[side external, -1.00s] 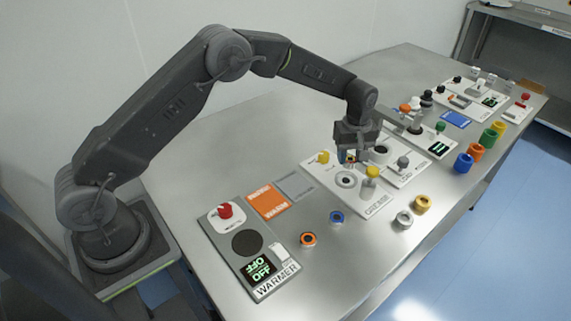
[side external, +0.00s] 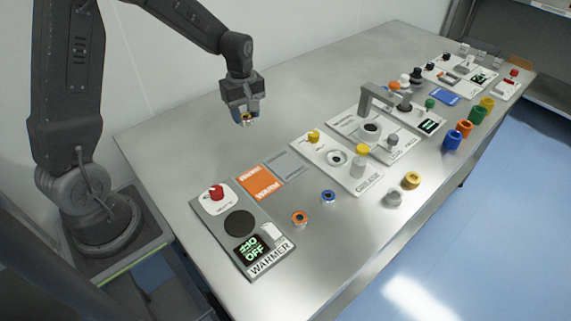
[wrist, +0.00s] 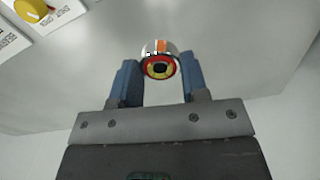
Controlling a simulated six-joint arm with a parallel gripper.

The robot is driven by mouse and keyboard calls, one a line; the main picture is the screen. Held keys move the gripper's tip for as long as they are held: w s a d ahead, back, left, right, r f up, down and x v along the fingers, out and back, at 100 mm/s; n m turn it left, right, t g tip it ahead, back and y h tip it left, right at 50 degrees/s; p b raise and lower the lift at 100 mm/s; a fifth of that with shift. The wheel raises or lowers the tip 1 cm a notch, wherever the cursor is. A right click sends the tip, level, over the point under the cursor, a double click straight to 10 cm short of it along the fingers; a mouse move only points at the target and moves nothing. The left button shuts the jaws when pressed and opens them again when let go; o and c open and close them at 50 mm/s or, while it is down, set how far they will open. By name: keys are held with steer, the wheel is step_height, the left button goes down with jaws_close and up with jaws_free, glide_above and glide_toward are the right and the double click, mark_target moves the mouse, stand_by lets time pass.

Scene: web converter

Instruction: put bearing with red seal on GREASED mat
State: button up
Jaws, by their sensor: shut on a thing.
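My gripper (side external: 242,108) is raised above the back part of the table, behind the mats. It is shut on a bearing (wrist: 160,64), which shows a red ring around a yellow and dark centre and sits between the blue fingertips in the wrist view. The bearing also shows small under my gripper in the side view (side external: 245,121). A grey mat (side external: 286,168) lies flat and bare on the table, below and to the right of my gripper. Its small lettering is hard to read. The orange WARM mat (side external: 260,188) lies beside it.
The warmer panel (side external: 222,192) with a red knob is at the front left. The grease panel (side external: 312,150) with yellow knobs is right of the grey mat. An orange-ringed bearing (side external: 300,218) and a blue-ringed bearing (side external: 328,196) lie loose in front. The table back is clear.

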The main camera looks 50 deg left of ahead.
steer(key=shift+s+f, duration=0.1)
steer(key=shift+s, duration=0.15)
glide_above(286, 165)
step_height(286, 165, down, 7)
steer(key=shift+a+r, duration=0.1)
steer(key=shift+r, duration=0.05)
steer(key=shift+f, duration=2.05)
steer(key=shift+f, duration=0.15)
steer(key=o, duration=1)
steer(key=shift+c, duration=0.2)
